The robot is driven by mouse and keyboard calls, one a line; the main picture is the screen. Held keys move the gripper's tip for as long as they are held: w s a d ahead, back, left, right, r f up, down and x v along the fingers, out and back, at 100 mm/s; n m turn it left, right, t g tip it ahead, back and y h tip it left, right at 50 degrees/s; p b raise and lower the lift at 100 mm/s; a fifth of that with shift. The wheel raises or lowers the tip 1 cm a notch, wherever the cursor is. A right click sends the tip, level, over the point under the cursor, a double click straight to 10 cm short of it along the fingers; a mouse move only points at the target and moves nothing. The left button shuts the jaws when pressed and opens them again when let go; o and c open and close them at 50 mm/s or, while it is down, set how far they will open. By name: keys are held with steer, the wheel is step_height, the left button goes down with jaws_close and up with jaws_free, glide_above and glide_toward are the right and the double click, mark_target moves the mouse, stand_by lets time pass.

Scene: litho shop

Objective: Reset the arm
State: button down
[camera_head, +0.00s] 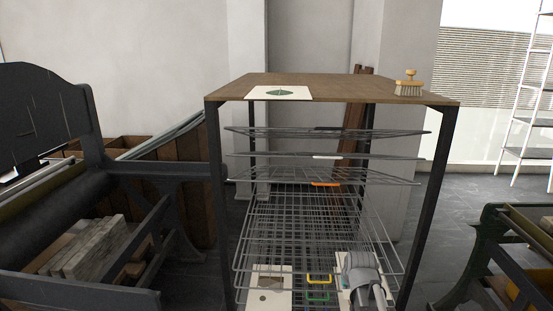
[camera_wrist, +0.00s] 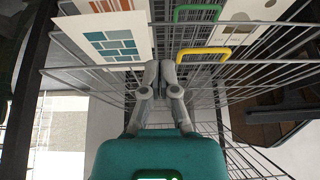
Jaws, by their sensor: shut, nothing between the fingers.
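My gripper (camera_wrist: 160,75) shows in the wrist view with its two grey fingers together and nothing between them. In the head view, the grey end part of my arm (camera_head: 362,272) is at the lower right of the rack, over a pale sheet. The fingers are not clear there.
The drying rack (camera_head: 228,82) has a wooden top with a print (camera_head: 280,93) and a brush (camera_head: 408,84) on it. Its wire shelves carry yellow (camera_head: 319,279) and green (camera_head: 317,296) handles. Presses stand left (camera_head: 80,195) and right (camera_head: 490,250). Floor shows behind the rack.

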steer(key=s+a+f+g, duration=0.2)
steer(key=s+a+g, duration=0.4)
steer(key=s, duration=0.7)
step_height(320, 180, up, 22)
steer(key=p, duration=2.2)
steer(key=shift+w+a+r+n+t, duration=0.15)
steer(key=shift+w+a+n+t, duration=0.15)
